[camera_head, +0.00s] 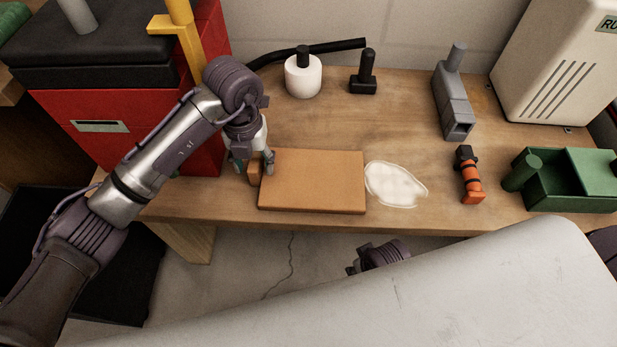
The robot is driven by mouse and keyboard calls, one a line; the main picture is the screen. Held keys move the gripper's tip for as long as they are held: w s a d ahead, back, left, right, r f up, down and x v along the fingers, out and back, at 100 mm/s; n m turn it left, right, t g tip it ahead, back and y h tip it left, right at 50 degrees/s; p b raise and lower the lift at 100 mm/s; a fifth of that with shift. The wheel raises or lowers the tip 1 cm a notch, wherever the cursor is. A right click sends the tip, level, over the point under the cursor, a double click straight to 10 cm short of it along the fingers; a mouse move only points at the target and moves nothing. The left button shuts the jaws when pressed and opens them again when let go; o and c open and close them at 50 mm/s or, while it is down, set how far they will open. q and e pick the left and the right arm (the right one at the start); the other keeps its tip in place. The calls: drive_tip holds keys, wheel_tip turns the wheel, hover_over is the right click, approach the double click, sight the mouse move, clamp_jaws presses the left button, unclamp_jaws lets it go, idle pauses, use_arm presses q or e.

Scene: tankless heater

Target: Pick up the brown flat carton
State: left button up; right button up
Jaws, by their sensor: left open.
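The brown flat carton (312,181) lies flat on the wooden workbench, left of its middle and close to the front edge. My left gripper (254,166) points down at the carton's left edge with its fingers apart. One fingertip is at or just over the carton's upper left corner; I cannot tell if it touches. A small brown block-like piece shows between the fingers, and I cannot tell what it belongs to. A purple part of my right arm shows below the bench front; its gripper is not seen.
A white patch (396,184) lies right beside the carton. A red tool chest (150,125) stands close left of my gripper. Behind are a white bottle (303,77) and a black object (364,80). An orange tool (470,178) and green bin (570,190) are right.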

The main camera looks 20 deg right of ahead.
use_arm(q)
drive_tip(key=shift+f, duration=0.45)
clamp_jaws()
drive_tip(key=shift+r, duration=0.15)
